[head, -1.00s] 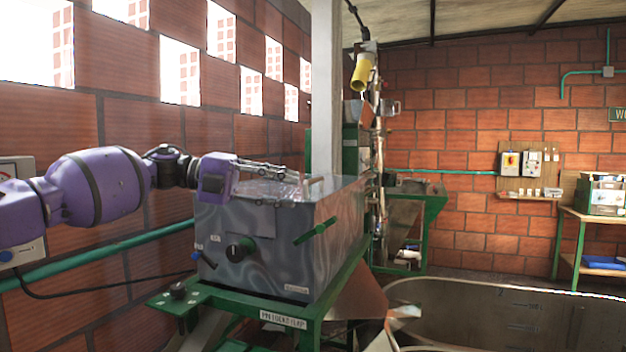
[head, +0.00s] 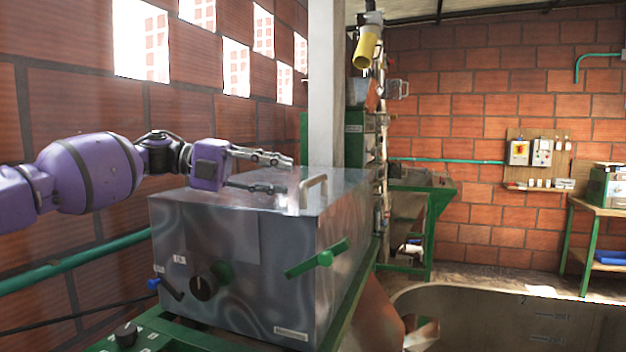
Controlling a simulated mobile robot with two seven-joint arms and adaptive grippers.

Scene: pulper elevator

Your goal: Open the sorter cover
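The sorter is a grey metal box (head: 240,262) with a black knob and a green lever on its front. Its flat top cover (head: 345,186) looks closed and carries a pale arched handle (head: 313,190). My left gripper (head: 288,175) is open, with its two fingers apart and pointing right, above the top and just left of the handle. Nothing shows between its fingers. I cannot tell whether they touch the handle. My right gripper does not show.
A white post (head: 324,90) rises behind the box. A brick wall with a green pipe (head: 95,262) runs along the left. A large basin (head: 500,305) lies at the lower right. A wooden table (head: 600,205) stands at the far right.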

